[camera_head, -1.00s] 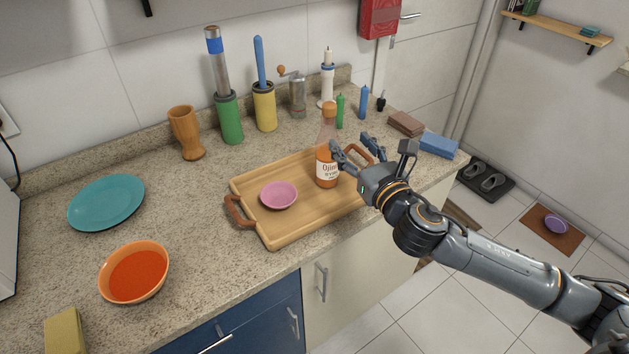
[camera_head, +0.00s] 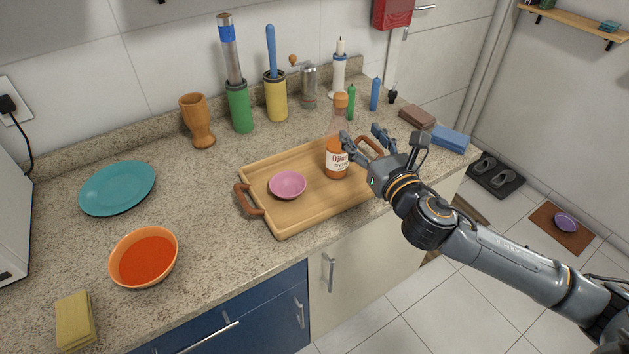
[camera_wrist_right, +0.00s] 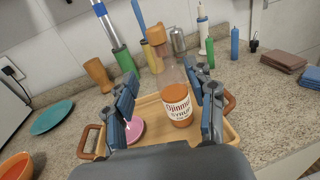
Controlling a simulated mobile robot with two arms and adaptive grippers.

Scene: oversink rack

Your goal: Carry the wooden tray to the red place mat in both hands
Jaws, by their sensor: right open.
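The wooden tray (camera_head: 300,213) lies on the counter with a brown handle at each end. It carries a pink dish (camera_head: 287,184) and a syrup bottle (camera_head: 337,163), which stands upright. My right gripper (camera_head: 361,137) is open over the tray's right part, just right of the bottle in the head view. In the right wrist view, the spread fingers (camera_wrist_right: 163,85) frame the bottle (camera_wrist_right: 178,105), with the tray (camera_wrist_right: 152,108) beyond them. I cannot tell whether a finger touches the bottle. My left gripper is not in view. I see no red place mat.
An orange bowl (camera_head: 143,260), a teal plate (camera_head: 117,188) and a yellow sponge (camera_head: 75,320) lie to the left. A wooden cup (camera_head: 197,120), holders and candles line the back. Brown and blue cloths (camera_head: 450,138) lie right. Bare counter lies left of the tray.

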